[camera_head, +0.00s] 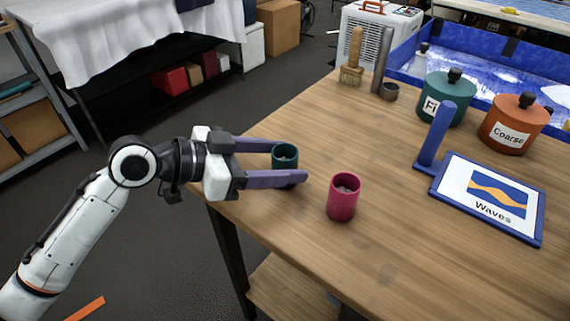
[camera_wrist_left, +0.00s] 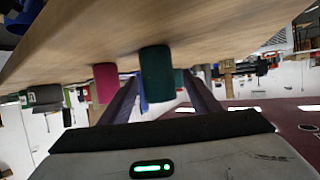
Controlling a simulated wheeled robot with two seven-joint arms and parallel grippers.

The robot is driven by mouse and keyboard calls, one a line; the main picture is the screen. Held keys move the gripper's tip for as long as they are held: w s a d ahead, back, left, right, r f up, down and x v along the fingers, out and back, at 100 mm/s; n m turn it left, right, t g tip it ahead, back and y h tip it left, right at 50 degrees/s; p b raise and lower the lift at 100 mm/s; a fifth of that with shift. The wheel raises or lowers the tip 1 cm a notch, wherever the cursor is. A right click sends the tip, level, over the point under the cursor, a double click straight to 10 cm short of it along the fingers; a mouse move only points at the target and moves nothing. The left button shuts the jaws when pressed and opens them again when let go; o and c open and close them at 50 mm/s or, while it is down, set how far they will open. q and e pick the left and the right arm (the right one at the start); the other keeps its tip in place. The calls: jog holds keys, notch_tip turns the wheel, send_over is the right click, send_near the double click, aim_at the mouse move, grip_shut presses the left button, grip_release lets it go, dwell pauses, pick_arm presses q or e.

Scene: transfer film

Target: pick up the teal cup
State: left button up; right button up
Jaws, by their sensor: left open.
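The teal cup (camera_head: 285,156) stands upright on the wooden table (camera_head: 300,225) near its left edge. My left gripper (camera_head: 306,160) is open, with one purple finger on the far side of the cup and one on the near side. In the left wrist view the teal cup (camera_wrist_left: 157,73) shows between the two fingers (camera_wrist_left: 160,92). Whether the fingers touch it, I cannot tell. A pink cup (camera_head: 342,198) stands upright to the right of the near fingertip, and it also shows in the left wrist view (camera_wrist_left: 105,82). My right gripper is not in view.
A blue stand with a "Waves" card (camera_head: 490,197) is at the right. The table's middle is clear.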

pick_arm(q)
jog(key=x, duration=0.5)
jog(key=shift+s+f, duration=0.1)
jog(key=shift+f, duration=0.2)
jog(key=shift+c, duration=0.5)
jog(key=c, duration=1.1)
